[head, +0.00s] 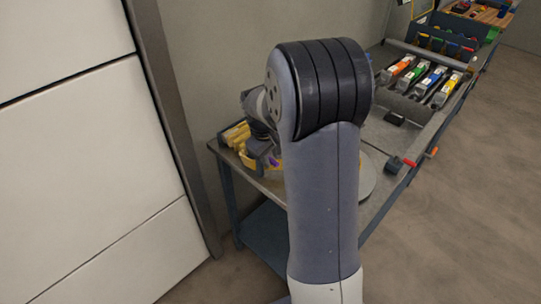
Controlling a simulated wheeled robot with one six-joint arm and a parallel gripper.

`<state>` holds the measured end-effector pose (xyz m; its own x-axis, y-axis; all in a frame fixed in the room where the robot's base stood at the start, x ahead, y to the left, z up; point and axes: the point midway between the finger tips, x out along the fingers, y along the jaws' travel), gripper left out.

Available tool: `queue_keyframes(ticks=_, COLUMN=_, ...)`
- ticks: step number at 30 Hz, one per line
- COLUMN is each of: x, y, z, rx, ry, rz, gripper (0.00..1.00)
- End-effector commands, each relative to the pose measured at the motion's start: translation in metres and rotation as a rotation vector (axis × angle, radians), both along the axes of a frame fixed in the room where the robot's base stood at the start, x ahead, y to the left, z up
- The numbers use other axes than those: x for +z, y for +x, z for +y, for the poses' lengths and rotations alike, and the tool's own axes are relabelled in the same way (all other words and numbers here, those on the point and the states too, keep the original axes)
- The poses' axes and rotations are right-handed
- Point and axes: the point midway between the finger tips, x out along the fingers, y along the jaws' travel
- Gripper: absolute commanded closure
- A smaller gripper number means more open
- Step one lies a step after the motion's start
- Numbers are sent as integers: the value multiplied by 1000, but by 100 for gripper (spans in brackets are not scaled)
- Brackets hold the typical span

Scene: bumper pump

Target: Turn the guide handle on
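A small lever with a red handle (408,162) sits on a dark block at the right edge of the workbench (382,206). I cannot tell for sure if this is the guide handle. My arm fills the middle of the head view and hides much of the bench. My gripper (262,154) is partly visible at the left of my arm, over the bench's near left part, close to yellow parts. It is well to the left of the red handle. Its fingers are too small and too hidden to tell if they are open or shut.
Yellow pieces (238,135) lie at the bench's left edge. A round grey plate (370,180) shows behind my arm. Farther back is a tray holding several units with orange, green, blue and yellow tops (432,78). A white panelled wall (90,160) stands left. Floor at right is clear.

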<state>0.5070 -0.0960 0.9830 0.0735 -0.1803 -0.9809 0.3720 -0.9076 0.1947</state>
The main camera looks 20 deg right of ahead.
Motion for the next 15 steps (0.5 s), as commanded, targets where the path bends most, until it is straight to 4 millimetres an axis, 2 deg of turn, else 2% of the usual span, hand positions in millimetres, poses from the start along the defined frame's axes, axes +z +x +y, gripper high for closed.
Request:
queue_keyframes(ticks=2, x=0, y=0, z=0, rx=0, ry=0, rz=0, gripper=80)
queue_keyframes(ticks=9, x=0, y=0, z=0, rx=0, ry=0, rz=0, gripper=100)
queue_keyframes(ticks=15, x=0, y=0, z=0, rx=0, ry=0, rz=-1, gripper=100)
